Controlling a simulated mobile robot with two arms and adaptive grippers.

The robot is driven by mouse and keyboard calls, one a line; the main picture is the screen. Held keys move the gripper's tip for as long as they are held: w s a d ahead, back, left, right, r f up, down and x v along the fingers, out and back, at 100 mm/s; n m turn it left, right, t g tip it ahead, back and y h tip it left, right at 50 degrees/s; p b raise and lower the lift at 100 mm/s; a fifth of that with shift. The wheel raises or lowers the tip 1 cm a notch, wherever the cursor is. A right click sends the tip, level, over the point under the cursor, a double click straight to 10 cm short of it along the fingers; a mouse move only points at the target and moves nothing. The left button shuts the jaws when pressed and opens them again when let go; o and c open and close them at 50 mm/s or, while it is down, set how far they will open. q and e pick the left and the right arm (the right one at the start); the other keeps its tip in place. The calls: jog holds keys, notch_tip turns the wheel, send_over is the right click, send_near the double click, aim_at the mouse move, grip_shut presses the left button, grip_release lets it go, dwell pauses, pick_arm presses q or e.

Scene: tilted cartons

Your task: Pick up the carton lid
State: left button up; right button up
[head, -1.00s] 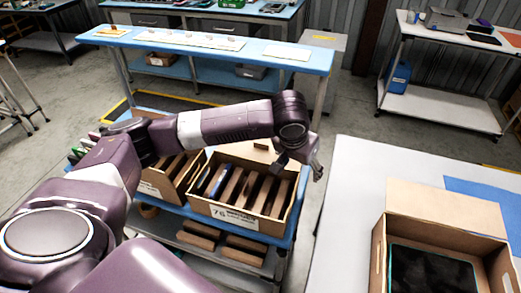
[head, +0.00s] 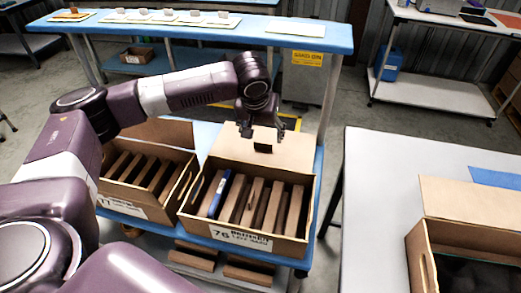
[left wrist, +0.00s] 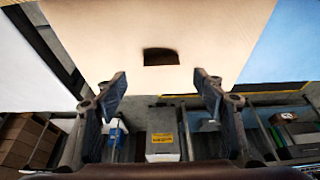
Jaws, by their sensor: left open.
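The carton lid (head: 228,146) is the tan back flap of the open carton (head: 205,222) marked 76. It leans up and back and has a dark hand slot near its top edge. In the left wrist view the lid (left wrist: 215,30) fills the upper middle, with the slot below its centre. My left gripper (head: 263,133) is open and empty at the lid's upper edge. In the left wrist view its two fingers (left wrist: 160,88) are spread on either side of the slot. I cannot tell whether they touch the lid. My right gripper is out of view.
The carton holds several brown boards and one blue item (head: 220,194). A second carton (head: 118,192) with boards stands to its left on the blue cart. Another open carton (head: 420,262) sits on the pale table (head: 375,190) at the right. A long blue bench (head: 200,35) stands behind.

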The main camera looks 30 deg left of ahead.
aim_at(262, 143)
pick_arm(q)
jog(key=x, duration=0.4)
jog(key=shift+a+f+p, duration=0.2)
jog(key=shift+f+p, duration=0.15)
jog(key=shift+w+f, duration=0.15)
jog(key=shift+f, duration=0.2)
jog(key=c, duration=1)
jog(key=shift+c, duration=0.6)
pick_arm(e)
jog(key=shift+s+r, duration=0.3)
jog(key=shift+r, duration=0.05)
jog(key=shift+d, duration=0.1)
pick_arm(q)
jog(key=shift+a, duration=0.1)
